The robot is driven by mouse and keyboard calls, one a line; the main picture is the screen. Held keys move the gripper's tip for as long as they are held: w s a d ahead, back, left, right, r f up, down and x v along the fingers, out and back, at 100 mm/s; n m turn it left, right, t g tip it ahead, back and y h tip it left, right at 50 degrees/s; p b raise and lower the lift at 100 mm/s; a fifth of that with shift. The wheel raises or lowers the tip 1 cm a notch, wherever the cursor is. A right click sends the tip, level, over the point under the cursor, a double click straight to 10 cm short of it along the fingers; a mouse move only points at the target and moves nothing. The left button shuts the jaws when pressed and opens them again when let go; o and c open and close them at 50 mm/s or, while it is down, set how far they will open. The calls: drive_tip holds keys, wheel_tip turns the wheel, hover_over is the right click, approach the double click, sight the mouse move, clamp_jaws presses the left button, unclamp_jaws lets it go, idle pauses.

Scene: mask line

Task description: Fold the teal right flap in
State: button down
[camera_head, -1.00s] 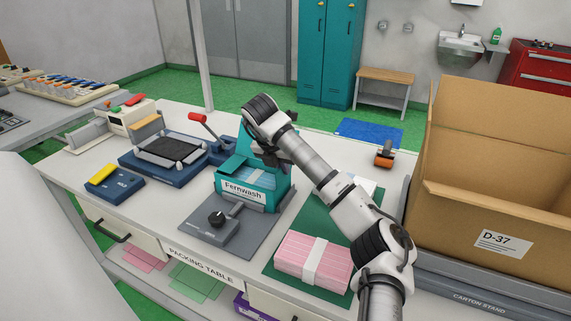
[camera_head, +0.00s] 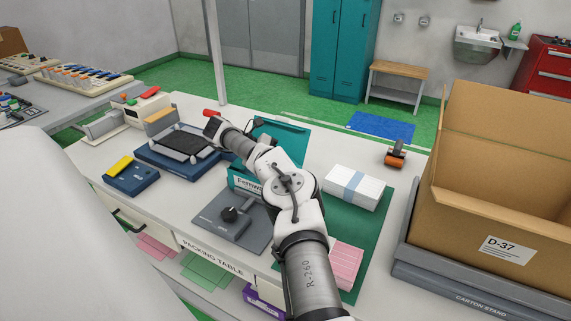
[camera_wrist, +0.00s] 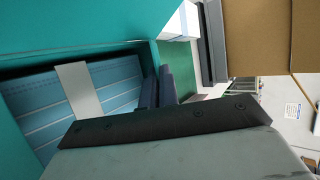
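The teal Fernwash box (camera_head: 244,181) sits in a grey fixture (camera_head: 233,222) on the packing table, partly hidden by my arm. A raised teal panel (camera_head: 283,133) shows behind my arm; I cannot tell which flap it is. In the wrist view, the box is open, with blue masks (camera_wrist: 115,92) under a white band and a large teal panel (camera_wrist: 70,22) above. The right flap cannot be told apart from the box's other teal parts. My gripper (camera_wrist: 157,89) shows its dark fingers close together, apparently shut, by the box's edge.
A white banded stack (camera_head: 354,187) and a pink stack (camera_head: 346,265) lie on the green mat (camera_head: 374,225) to the right. A large brown carton (camera_head: 470,205) stands beyond the mat. A blue sealing device (camera_head: 178,152) and a yellow-topped blue box (camera_head: 130,175) are at the left.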

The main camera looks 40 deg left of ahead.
drive_tip(key=shift+s+a+f+h, duration=0.1)
drive_tip(key=shift+a+f+h, duration=0.1)
drive_tip(key=shift+h, duration=0.3)
drive_tip(key=c, duration=2.1)
unclamp_jaws()
drive_tip(key=shift+c, duration=0.2)
drive_tip(key=o, duration=0.5)
drive_tip(key=shift+r, duration=0.1)
